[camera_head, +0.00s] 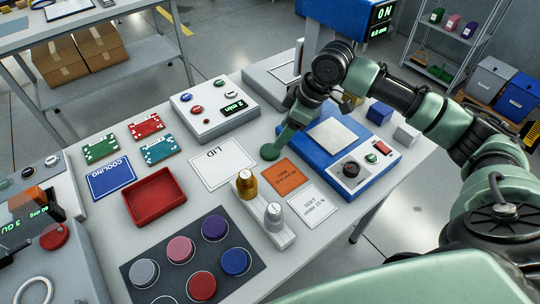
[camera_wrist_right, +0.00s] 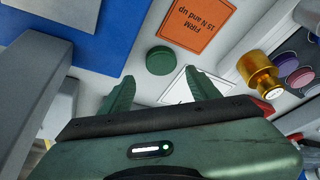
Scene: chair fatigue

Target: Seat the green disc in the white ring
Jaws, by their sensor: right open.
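The green disc (camera_head: 269,152) lies flat on the light table, between the LID card and the blue device. In the right wrist view the disc (camera_wrist_right: 160,60) is just beyond the fingertips, roughly midway between them. My right gripper (camera_head: 283,138) points down over the disc; in the wrist view its fingers (camera_wrist_right: 163,84) are spread, with nothing between them. On the dark mat (camera_head: 215,271) a white ring (camera_head: 165,299) shows only partly at the bottom edge of the head view; no disc shows in its visible part. My left gripper is out of view.
Grey, pink, purple, blue and red discs sit on the mat. A holder (camera_head: 272,228) with gold and silver weights stands between mat and disc. A red tray (camera_head: 158,197) lies left. The blue device (camera_head: 345,170) and small blocks stand right of the disc.

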